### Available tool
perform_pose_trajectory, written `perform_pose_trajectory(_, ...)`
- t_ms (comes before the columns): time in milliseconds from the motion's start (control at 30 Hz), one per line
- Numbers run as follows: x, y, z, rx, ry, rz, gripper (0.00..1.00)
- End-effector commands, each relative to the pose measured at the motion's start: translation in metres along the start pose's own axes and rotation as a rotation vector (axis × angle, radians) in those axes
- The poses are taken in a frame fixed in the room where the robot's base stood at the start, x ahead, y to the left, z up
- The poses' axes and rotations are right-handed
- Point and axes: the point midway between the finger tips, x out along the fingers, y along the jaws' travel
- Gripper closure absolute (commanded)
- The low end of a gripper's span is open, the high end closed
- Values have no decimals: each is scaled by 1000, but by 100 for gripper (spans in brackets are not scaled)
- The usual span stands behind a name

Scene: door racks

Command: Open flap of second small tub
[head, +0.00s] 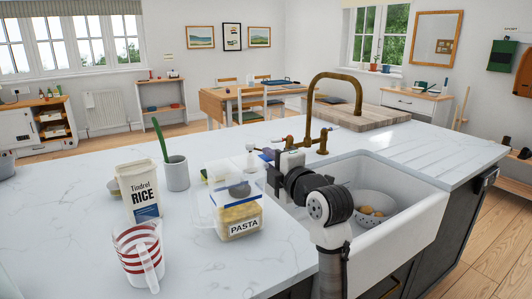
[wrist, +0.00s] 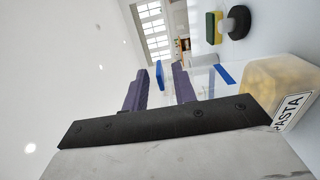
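A clear small tub labelled PASTA (head: 240,216) stands upright on the counter, left of the sink, with pasta in its lower part. It also shows at the right of the wrist view (wrist: 280,88). Blue flap parts show on it; one blue piece (wrist: 158,74) appears between my fingers in the wrist view, and another (wrist: 225,74) lies right of them. My gripper (head: 268,154) is open, near the tub's top on the sink side. Its two purple fingers (wrist: 160,86) are apart. I cannot tell whether they touch the flap.
A sponge (wrist: 213,28) lies behind the tub. The sink (head: 410,215) holds a colander (head: 372,208); a brass tap (head: 335,78) rises behind it.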

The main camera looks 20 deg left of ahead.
Motion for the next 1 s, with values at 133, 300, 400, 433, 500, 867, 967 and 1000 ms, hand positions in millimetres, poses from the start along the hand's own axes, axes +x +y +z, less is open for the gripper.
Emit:
perform_pose_trajectory(133,17,1,0,0,1,0,73)
perform_pose_trajectory(300,24,0,0,0,-1,1,73)
perform_pose_trajectory(400,24,0,0,-1,-1,1,73)
perform_pose_trajectory(433,24,0,0,0,-1,1,73)
perform_pose_trajectory(500,24,0,0,0,-1,1,73)
perform_pose_trajectory(867,24,0,0,0,-1,1,100)
perform_pose_trajectory(967,24,0,0,0,-1,1,100)
perform_pose_trajectory(1000,24,0,0,0,-1,1,100)
